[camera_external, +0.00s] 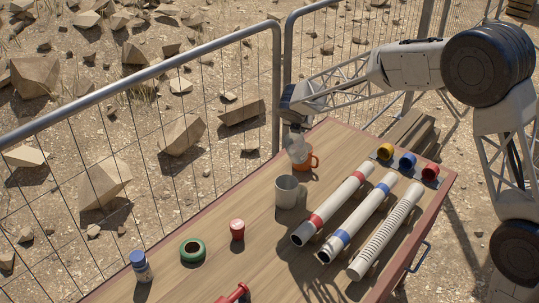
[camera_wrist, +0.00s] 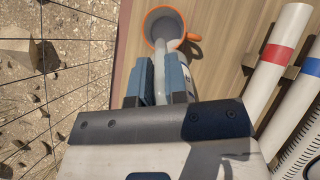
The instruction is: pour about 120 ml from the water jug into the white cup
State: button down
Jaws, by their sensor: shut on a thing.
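A pale grey-white cup (camera_external: 287,193) stands upright on the table, near its middle. The clear water jug (camera_external: 298,149) is just behind it, in front of an orange mug (camera_external: 311,162). My gripper (camera_external: 295,124) is above the jug, shut on it. The water level is not clear. The white cup is not seen in the wrist view.
Pipes with a red band (camera_external: 316,218) and a blue band (camera_external: 342,236), and a ribbed pipe (camera_external: 386,232), lie right of the cup. A red can (camera_external: 237,230), green ring (camera_external: 192,251) and blue-capped jar (camera_external: 141,268) stand at the left. A mesh fence (camera_external: 215,120) runs behind.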

aim_at(293, 154)
jog(key=shift+s+a+t, duration=0.25)
jog(key=shift+s+t, duration=0.05)
jog(key=shift+s, duration=0.15)
jog(key=s+t, duration=0.1)
jog(key=t+h, duration=0.1)
jog(key=t, duration=0.1)
jog(key=shift+s+a, duration=0.3)
jog(key=shift+s, duration=0.05)
jog(key=shift+s+a+r+t+h, duration=0.2)
jog(key=shift+s+r+t+h, duration=0.3)
jog(key=shift+r+t, duration=0.2)
jog(key=shift+s+a+r, duration=0.1)
jog(key=shift+s+a+t+h, duration=0.25)
jog(key=shift+s+t+h, duration=0.15)
jog(key=shift+s+t, duration=0.4)
jog(key=shift+s+a+f+t+h, duration=0.2)
jog(key=shift+s+a+t, duration=0.1)
jog(key=shift+s+t, duration=0.3)
jog(key=shift+s+a+f+t+h, duration=0.2)
jog(key=shift+s+a+t, duration=0.15)
jog(key=shift+s, duration=0.35)
dwell(0.5)
jog(key=shift+s+r+t, duration=0.1)
jog(key=shift+s+t, duration=0.05)
jog(key=shift+t, duration=0.1)
dwell(0.6)
